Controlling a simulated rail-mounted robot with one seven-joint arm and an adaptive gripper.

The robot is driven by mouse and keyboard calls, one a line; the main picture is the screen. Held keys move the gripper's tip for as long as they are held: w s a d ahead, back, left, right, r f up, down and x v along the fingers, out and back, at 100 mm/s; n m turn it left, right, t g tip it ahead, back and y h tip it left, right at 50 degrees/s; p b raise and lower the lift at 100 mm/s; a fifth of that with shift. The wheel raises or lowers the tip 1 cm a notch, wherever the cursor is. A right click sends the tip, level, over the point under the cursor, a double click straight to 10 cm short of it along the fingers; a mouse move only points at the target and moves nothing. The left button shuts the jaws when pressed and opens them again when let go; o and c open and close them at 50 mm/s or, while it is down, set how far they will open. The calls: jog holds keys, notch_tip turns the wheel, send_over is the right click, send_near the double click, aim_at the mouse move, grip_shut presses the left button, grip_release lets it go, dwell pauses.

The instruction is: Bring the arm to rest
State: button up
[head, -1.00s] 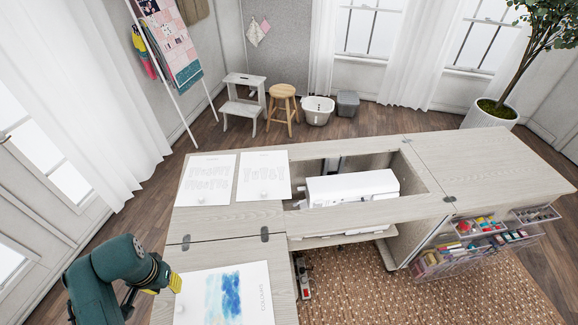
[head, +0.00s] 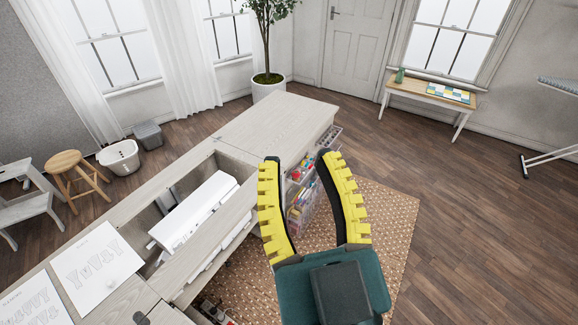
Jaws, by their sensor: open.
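My gripper (head: 306,190) shows large in the head view, right of the middle. Its two yellow and black fingers are spread apart, with nothing between them. It appears in front of the right part of the sewing cabinet (head: 268,122) and hides some of the drawers and rug behind it. The dark green wrist (head: 333,284) reaches the bottom of the picture. The rest of my arm is out of view.
A white sewing machine (head: 195,212) sits in the cabinet's opening. Paper sheets (head: 92,265) lie at left. Clear drawers (head: 303,205) with coloured supplies stand open at the cabinet's side. A small table (head: 430,92) stands at the back.

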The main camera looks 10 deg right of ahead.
notch_tip(320, 180, up, 26)
jog(key=p, duration=2.6)
jog(key=shift+f, duration=0.15)
